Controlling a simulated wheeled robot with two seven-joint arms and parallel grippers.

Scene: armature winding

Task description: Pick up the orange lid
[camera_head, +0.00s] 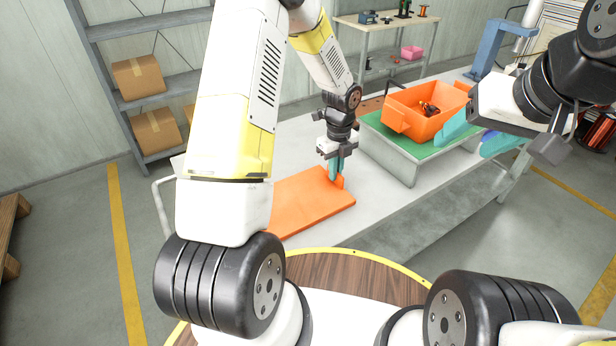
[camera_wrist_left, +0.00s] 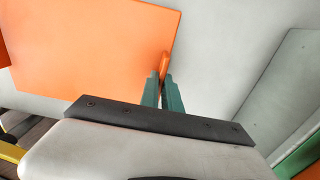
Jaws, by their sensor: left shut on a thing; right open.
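The orange lid (camera_head: 308,203) is a flat plate at the near edge of the grey table, partly hidden behind my left arm. It also shows in the left wrist view (camera_wrist_left: 90,45). My left gripper (camera_head: 336,176) points down at the lid's right end. Its teal fingers (camera_wrist_left: 165,88) are shut on the small upright tab there. I cannot tell whether the lid is lifted off the table. My right gripper (camera_head: 478,138) is open and empty, at the right beside the orange bin.
An orange bin (camera_head: 413,128) with dark parts inside stands on a green-topped raised platform (camera_head: 392,163) to the right of the lid. A blue stand (camera_head: 490,50) is behind it. A shelf (camera_head: 100,30) with cardboard boxes is at the left. The table's middle (camera_head: 300,135) looks clear.

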